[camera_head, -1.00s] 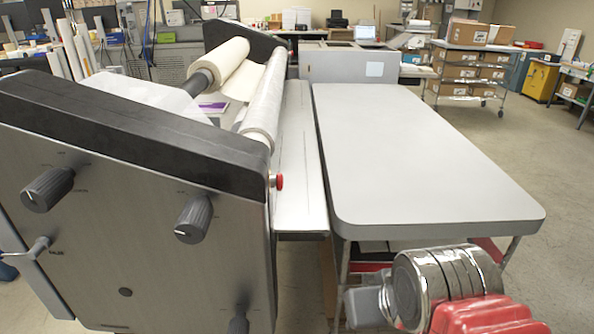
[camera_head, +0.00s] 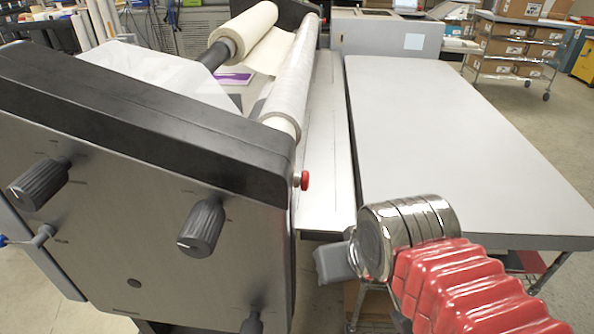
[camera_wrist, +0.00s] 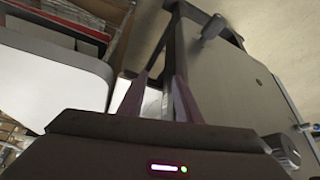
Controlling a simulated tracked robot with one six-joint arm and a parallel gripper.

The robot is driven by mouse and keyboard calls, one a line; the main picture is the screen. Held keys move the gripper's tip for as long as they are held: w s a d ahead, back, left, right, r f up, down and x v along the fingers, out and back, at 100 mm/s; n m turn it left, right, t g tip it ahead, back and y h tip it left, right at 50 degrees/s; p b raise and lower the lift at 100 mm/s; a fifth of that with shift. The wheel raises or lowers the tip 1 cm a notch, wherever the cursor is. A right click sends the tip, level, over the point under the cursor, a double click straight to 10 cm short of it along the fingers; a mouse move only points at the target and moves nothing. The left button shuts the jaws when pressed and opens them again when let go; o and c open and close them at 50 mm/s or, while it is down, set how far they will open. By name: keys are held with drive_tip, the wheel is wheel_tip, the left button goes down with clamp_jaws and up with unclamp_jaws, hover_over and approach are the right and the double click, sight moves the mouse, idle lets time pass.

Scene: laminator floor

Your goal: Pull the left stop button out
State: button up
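The red stop button (camera_head: 303,180) sticks out from the right edge of the laminator's near side panel (camera_head: 140,215), just below the black top cover. My gripper (camera_head: 333,263) shows as a grey end beyond a chrome wrist and red sleeve. In the picture it is below and a little right of the button, apart from it. In the wrist view, my gripper's two dark fingers (camera_wrist: 160,80) stand apart with nothing seen between them. I cannot make out the red button in the wrist view.
A long grey table (camera_head: 450,140) stands right of the laminator, beyond a narrow gap. Black knobs (camera_head: 201,228) and a small crank (camera_head: 40,236) stick out of the panel. Rollers (camera_head: 290,90) lie behind the cover. A cart with boxes (camera_head: 515,50) is at the back right.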

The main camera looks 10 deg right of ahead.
drive_tip(key=shift+w+a, duration=0.15)
drive_tip(key=shift+w, duration=0.25)
drive_tip(key=shift+o, duration=0.6)
drive_tip(key=shift+o, duration=1.4)
drive_tip(key=shift+f, duration=0.1)
drive_tip(key=shift+o, duration=0.7)
drive_tip(key=shift+a+f+m+g+y, duration=0.2)
drive_tip(key=shift+f+m+g+y, duration=0.25)
drive_tip(key=shift+m+g, duration=0.45)
drive_tip(key=w+d+r+m+g+y, duration=0.2)
drive_tip(key=w+d+m+g+y, duration=0.1)
drive_tip(key=w+m+y, duration=0.9)
drive_tip(key=w+d+r+m+t+y, duration=0.1)
drive_tip(key=d+m+t+y, duration=0.1)
drive_tip(key=d+m, duration=0.2)
drive_tip(key=w+d+r+m+t+y, duration=0.1)
drive_tip(key=d+r+m+t+y, duration=0.1)
drive_tip(key=d, duration=0.5)
drive_tip(key=shift+d+r+m+t, duration=0.3)
drive_tip(key=shift+m+t, duration=0.1)
drive_tip(key=shift+m, duration=0.5)
